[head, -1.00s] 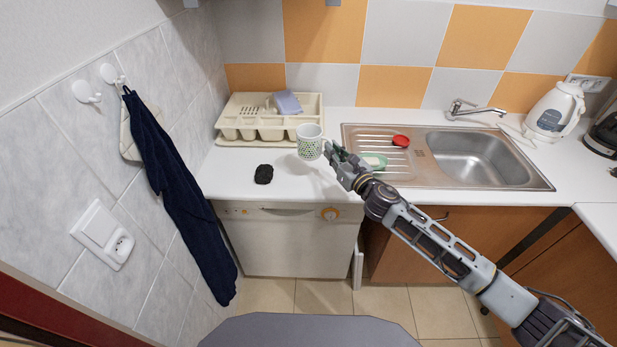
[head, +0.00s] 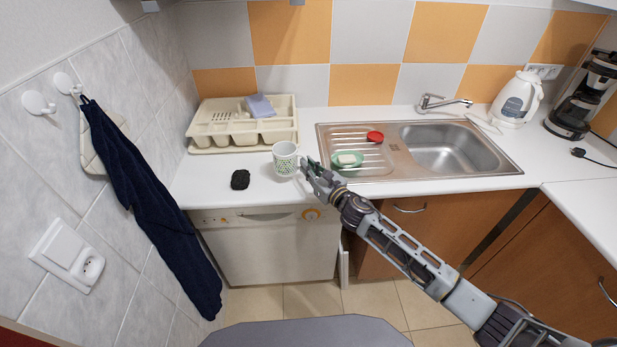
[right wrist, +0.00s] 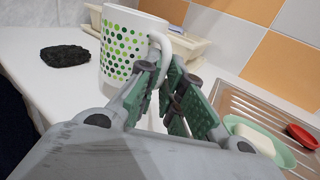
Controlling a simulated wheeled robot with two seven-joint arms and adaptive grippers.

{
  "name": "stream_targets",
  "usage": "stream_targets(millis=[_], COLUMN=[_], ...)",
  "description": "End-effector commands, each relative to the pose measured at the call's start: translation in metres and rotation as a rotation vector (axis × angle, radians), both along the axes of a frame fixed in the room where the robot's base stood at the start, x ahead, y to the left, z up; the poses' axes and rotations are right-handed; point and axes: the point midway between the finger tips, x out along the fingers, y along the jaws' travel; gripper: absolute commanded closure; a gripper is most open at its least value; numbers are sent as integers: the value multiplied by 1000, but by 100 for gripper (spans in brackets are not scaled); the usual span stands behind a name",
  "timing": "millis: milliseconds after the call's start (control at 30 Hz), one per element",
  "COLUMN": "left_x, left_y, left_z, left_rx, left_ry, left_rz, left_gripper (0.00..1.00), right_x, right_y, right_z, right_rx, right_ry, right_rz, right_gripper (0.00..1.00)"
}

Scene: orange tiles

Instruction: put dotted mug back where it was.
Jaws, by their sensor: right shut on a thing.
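The dotted mug (head: 285,159), white with green dots, is upright at the white counter (head: 215,180), left of the sink unit. It also shows in the right wrist view (right wrist: 122,48), with its handle toward my gripper. My right gripper (head: 307,166) is shut on the mug's handle; its green finger pads (right wrist: 165,92) lie around the handle. I cannot tell whether the mug's base touches the counter. My left gripper is not in view.
A cream dish rack (head: 243,125) stands behind the mug. A black sponge-like thing (head: 240,179) lies to its left. A green soap dish (head: 347,160) and a red lid-like thing (head: 375,136) are on the drainboard. A kettle (head: 517,100) stands at the right.

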Motion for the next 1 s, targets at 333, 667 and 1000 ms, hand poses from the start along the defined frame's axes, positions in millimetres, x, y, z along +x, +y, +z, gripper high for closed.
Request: stream_targets(millis=[333,667,1000], left_x=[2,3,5], left_y=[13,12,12], left_z=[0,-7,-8], left_rx=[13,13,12], left_ry=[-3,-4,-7], left_rz=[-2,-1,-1], left_gripper=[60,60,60], right_x=[0,0,0], right_y=[1,0,0], right_z=[0,-28,-36], right_rx=[2,3,1], right_ry=[-1,-1,-2], right_rz=[1,-1,0], right_gripper=[100,100,100])
